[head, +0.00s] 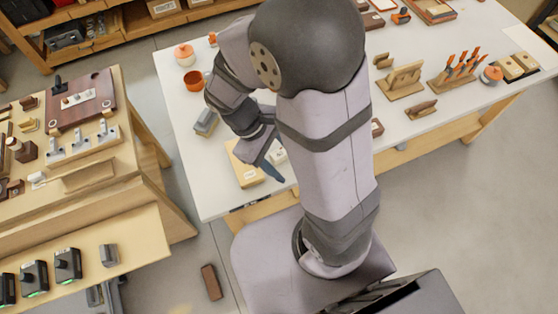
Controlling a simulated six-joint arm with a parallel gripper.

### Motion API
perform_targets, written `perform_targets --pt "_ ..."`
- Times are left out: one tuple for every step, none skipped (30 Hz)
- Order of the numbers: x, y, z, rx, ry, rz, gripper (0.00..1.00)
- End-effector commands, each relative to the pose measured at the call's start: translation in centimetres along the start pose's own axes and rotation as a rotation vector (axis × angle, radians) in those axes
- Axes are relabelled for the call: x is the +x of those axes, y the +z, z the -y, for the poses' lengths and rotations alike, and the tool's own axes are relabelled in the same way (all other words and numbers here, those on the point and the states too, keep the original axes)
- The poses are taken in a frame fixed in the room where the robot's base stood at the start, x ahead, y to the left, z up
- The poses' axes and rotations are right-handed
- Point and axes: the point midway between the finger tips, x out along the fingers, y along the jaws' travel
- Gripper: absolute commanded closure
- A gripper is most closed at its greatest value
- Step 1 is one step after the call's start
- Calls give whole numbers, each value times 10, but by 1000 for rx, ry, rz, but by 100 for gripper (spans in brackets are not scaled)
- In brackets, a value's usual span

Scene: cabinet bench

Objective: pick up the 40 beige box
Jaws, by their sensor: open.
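A beige box (246,174) lies on the white table near its front left edge, partly hidden by my gripper. A small light label shows on it, but I cannot read a number. My gripper (262,166) is open, pointing down beside and over the right part of this box. I cannot tell whether a finger touches it.
A small white object (278,155) lies just right of my gripper. Wooden racks (401,80) stand at the right. The table's front left corner is clear.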

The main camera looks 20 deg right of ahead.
Motion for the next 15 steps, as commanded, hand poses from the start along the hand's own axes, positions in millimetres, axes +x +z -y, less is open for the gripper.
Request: perform_targets --pt "26 -16 2 -95 50 58 52" --pt "35 -22 0 -152 85 95 52" --pt "47 -32 -2 -233 138 144 52" --pt "55 -40 -4 -292 178 183 52" --pt "62 -48 -6 -349 218 220 52" --pt "71 -60 -9 -422 273 268 52" --pt "76 -69 -10 -473 314 302 52" --pt "81 -77 -12 -521 355 335 52" --pt "87 -89 -13 -581 406 376 52" --pt "91 -97 -14 -621 444 405 52" --pt "94 -106 -14 -658 479 431 52" --pt "98 -116 -15 -702 524 464 52" --pt "100 -123 -15 -732 555 485 52" --pt "102 -129 -15 -758 583 505 52" --pt "103 -137 -14 -787 616 527 52"
